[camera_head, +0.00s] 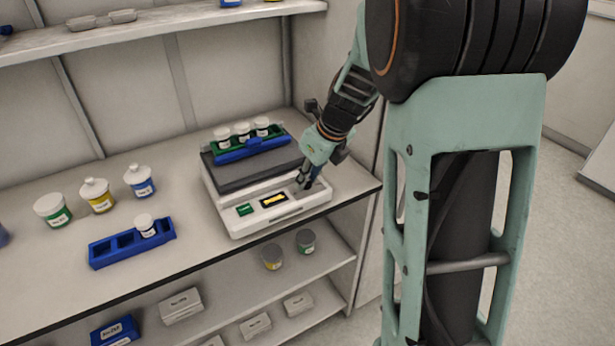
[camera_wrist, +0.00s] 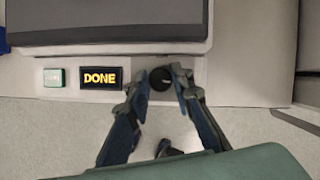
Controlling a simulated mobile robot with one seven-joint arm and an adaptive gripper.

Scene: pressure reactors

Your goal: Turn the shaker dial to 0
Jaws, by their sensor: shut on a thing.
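The shaker (camera_head: 226,184) is a white machine with a dark platform, standing on the bench in the head view. Its front carries a green button (camera_wrist: 54,77), a display (camera_wrist: 99,78) reading "DONE" in yellow, and a round black dial (camera_wrist: 160,78) to the right. My gripper (camera_wrist: 161,85) is at the dial, with one finger on each side of it, and is shut on it. In the head view my gripper (camera_head: 304,181) covers the dial. The dial's setting cannot be read.
A green and blue rack (camera_head: 250,149) with white-capped bottles sits on the shaker platform. To the left are a blue tray (camera_head: 110,251) holding one bottle and several labelled jars (camera_head: 97,196). The bench's front edge runs close to the shaker, with a lower shelf (camera_head: 235,292) beneath.

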